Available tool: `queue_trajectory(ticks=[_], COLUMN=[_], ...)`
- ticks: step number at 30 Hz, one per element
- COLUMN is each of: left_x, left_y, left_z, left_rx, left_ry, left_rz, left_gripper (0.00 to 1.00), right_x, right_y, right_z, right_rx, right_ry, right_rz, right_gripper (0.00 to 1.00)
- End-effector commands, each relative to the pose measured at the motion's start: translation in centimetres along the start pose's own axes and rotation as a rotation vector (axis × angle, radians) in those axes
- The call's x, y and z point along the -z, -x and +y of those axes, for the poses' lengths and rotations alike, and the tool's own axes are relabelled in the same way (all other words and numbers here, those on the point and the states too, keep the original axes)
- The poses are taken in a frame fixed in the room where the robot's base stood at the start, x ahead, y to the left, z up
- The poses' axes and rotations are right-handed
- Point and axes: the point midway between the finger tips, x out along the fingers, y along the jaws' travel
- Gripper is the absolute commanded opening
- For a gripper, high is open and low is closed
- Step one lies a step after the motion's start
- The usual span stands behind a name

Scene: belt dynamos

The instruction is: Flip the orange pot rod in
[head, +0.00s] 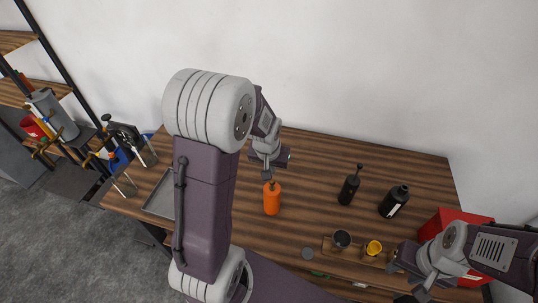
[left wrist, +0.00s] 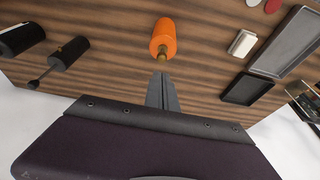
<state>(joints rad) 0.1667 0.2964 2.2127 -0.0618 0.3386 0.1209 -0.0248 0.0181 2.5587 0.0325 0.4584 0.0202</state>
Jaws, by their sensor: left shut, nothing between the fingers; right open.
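The orange pot (head: 272,204) stands upright near the middle of the wooden table. It also shows in the left wrist view (left wrist: 163,35), where a short brassy rod (left wrist: 163,55) sticks out of its top. My left gripper (head: 268,177) is just above the pot's top. In the left wrist view its fingers (left wrist: 162,78) are shut with nothing between them, close to the rod's end; I cannot tell whether they touch it. My right gripper (head: 404,284) is open and empty at the table's front right.
A black pot with a long rod (head: 349,190) and a black bottle (head: 394,202) stand to the right. A dark cup (head: 342,239) and a yellow cup (head: 374,247) are in front. A red box (head: 450,222) is far right. A grey tray (left wrist: 285,42) lies left of the orange pot.

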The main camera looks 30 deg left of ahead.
Motion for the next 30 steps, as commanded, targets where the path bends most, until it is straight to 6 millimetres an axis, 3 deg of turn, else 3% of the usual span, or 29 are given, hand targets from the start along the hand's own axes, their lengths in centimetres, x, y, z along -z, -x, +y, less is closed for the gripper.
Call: queue_trajectory(ticks=[6, 12, 30], left_x=[0.0, 0.0, -0.1], left_y=[4.6, 7.1, 7.4], left_z=[0.0, 0.0, 0.1], left_rx=[-0.001, -0.001, -0.001], left_ry=[0.001, 0.000, -0.001], left_rz=[0.006, 0.004, 0.002], left_gripper=[0.00, 0.00, 0.00], right_x=[-0.2, -0.2, -0.2], right_y=[-1.2, -1.4, -1.6], right_z=[0.0, 0.0, 0.0], right_rx=[0.000, 0.000, 0.000], right_ry=[0.000, 0.000, 0.000], right_rz=[-0.003, -0.002, -0.002], right_gripper=[0.41, 0.41, 0.41])
